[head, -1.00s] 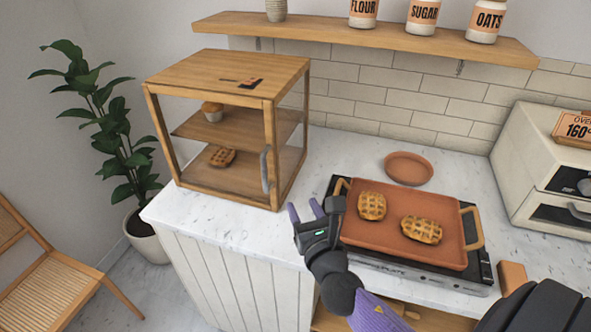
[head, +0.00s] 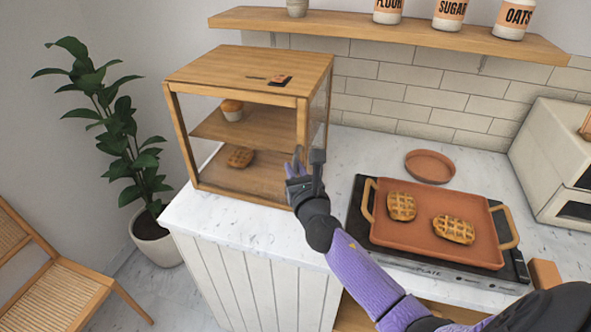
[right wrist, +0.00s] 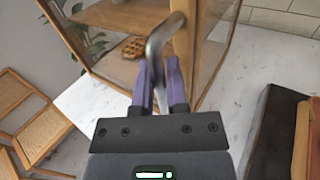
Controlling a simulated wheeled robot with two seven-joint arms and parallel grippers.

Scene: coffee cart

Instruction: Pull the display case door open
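The wooden display case (head: 250,70) stands at the left end of the counter, with a muffin on its upper shelf and a lattice pastry on its floor. Its clear front door looks shut. The metal door handle (right wrist: 156,55) is at the door's right side in the right wrist view; in the head view my gripper mostly hides it. My right gripper (head: 307,163) is at the case's front right corner. In the right wrist view its purple fingers (right wrist: 158,85) are apart, with the handle between them; contact cannot be made out. My left gripper is not in view.
A terracotta tray (head: 478,254) with two lattice pastries sits on a dark hot plate to the right. A round plate (head: 430,166) lies behind it. A shelf (head: 390,32) with jars runs above. A plant (head: 120,140) and a chair (head: 75,275) stand left of the counter.

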